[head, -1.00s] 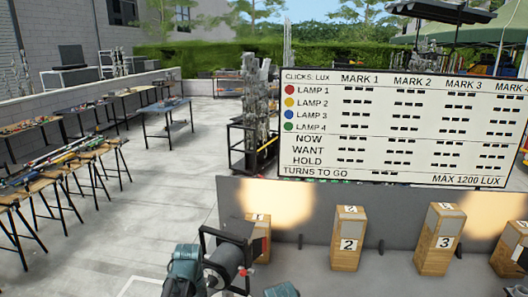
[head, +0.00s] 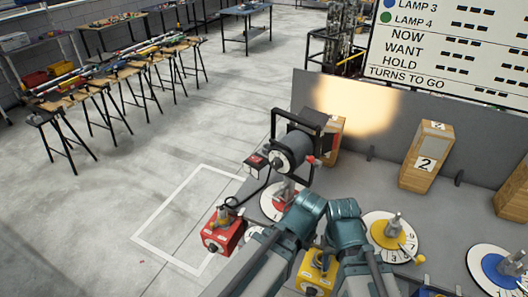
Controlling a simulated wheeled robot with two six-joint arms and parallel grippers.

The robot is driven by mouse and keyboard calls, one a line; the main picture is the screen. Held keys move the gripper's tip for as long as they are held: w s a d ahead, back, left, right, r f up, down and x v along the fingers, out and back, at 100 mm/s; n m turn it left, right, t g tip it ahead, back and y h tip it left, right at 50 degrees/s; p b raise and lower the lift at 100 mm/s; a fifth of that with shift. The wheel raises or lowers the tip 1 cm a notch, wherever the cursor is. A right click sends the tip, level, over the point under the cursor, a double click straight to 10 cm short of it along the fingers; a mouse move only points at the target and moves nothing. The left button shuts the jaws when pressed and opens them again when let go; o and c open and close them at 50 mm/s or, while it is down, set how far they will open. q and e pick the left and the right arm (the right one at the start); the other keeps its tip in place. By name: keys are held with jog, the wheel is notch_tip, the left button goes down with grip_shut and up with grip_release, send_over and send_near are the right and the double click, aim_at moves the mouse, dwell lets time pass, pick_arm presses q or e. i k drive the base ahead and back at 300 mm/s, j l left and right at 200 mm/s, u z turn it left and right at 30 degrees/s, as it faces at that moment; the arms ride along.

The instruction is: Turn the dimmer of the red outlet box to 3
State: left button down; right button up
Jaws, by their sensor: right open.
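My left gripper cannot be made out behind the arm links.
A black lamp (head: 294,150) stands over a red-marked disc (head: 270,203) right of the red box. A yellow outlet box (head: 316,279), a yellow disc (head: 380,229) and a blue disc (head: 484,262) lie rightward. Numbered wooden block 2 (head: 426,158) stands behind.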

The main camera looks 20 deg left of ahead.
aim_at(212, 249)
jog(key=u, duration=1.25)
jog(key=i+l, duration=0.15)
jog(key=l, duration=0.1)
